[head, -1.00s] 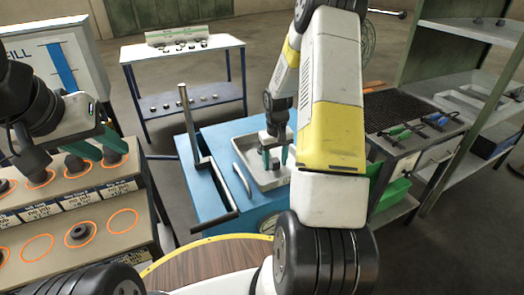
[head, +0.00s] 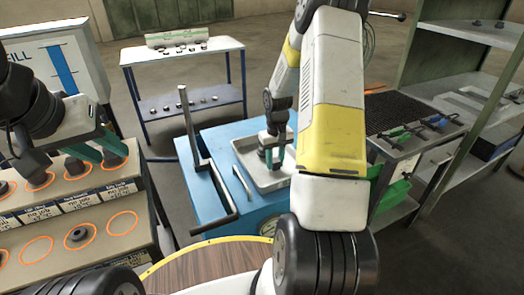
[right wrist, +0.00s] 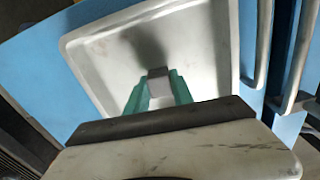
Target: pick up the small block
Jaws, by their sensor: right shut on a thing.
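The small grey block (right wrist: 158,84) sits between the green fingertips of my right gripper in the right wrist view. My right gripper (head: 275,157) is shut on it, over the shallow metal tray (head: 245,150) on the blue cabinet. The tray also shows in the right wrist view (right wrist: 205,45). In the head view the block is too small and covered to make out. I cannot tell whether it still touches the tray floor. My left gripper (head: 98,152) is open and empty above the slotted rack at the left.
The rack (head: 70,215) at the left has orange-ringed places, some with dark round pieces. A blue-framed table (head: 185,50) with small parts stands behind. A bench with a black grate (head: 400,108) stands at the right. A round wooden top (head: 205,268) is in front.

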